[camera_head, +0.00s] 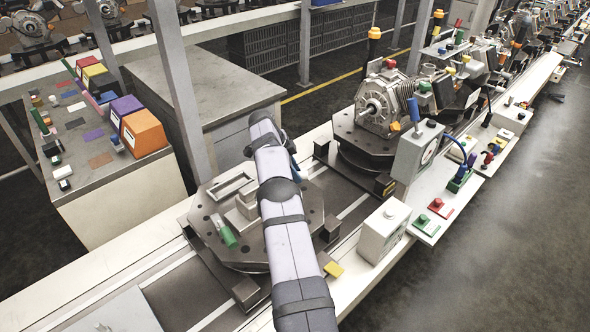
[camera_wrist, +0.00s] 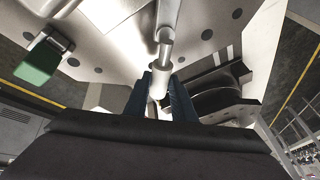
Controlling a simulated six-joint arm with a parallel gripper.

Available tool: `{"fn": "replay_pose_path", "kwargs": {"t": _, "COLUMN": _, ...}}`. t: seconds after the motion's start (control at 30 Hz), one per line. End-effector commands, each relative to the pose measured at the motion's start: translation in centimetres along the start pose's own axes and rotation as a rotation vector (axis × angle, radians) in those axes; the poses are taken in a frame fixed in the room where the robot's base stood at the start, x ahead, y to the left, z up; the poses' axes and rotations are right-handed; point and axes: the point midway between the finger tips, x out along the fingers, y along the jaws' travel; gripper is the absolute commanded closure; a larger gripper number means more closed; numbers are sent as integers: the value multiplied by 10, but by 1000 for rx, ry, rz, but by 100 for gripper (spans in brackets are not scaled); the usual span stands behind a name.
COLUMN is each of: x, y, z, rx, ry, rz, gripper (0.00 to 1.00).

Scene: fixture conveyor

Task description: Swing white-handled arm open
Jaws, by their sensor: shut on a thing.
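The white-handled arm shows in the wrist view as a pale metal rod (camera_wrist: 166,34) ending in a white cylindrical handle (camera_wrist: 158,86). My gripper (camera_wrist: 160,92) has its two blue fingers on either side of the handle and is shut on it. The rod stands over a grey fixture plate with dark holes; this plate (camera_head: 205,220) also shows in the head view on the conveyor. A green-handled part (camera_head: 228,237) sits on the plate's left side, and its green grip (camera_wrist: 40,62) shows in the wrist view. My arm hides the white handle in the head view.
A grey motor housing (camera_head: 384,104) stands on another fixture farther along the conveyor. A white box with a button (camera_head: 384,232) and a gauge box (camera_head: 416,150) stand on the right side. A side table (camera_head: 120,190) with coloured bins is at left, a grey post (camera_head: 178,90) behind the plate.

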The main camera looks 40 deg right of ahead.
Motion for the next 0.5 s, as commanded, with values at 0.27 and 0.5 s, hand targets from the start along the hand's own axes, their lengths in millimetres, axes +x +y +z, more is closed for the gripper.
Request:
{"fn": "replay_pose_path", "kwargs": {"t": 0.27, "x": 0, "y": 0, "z": 0, "rx": 4, "ry": 0, "rz": 1, "gripper": 100}}
{"fn": "replay_pose_path", "kwargs": {"t": 0.5, "x": 0, "y": 0, "z": 0, "rx": 3, "ry": 0, "rz": 1, "gripper": 58}}
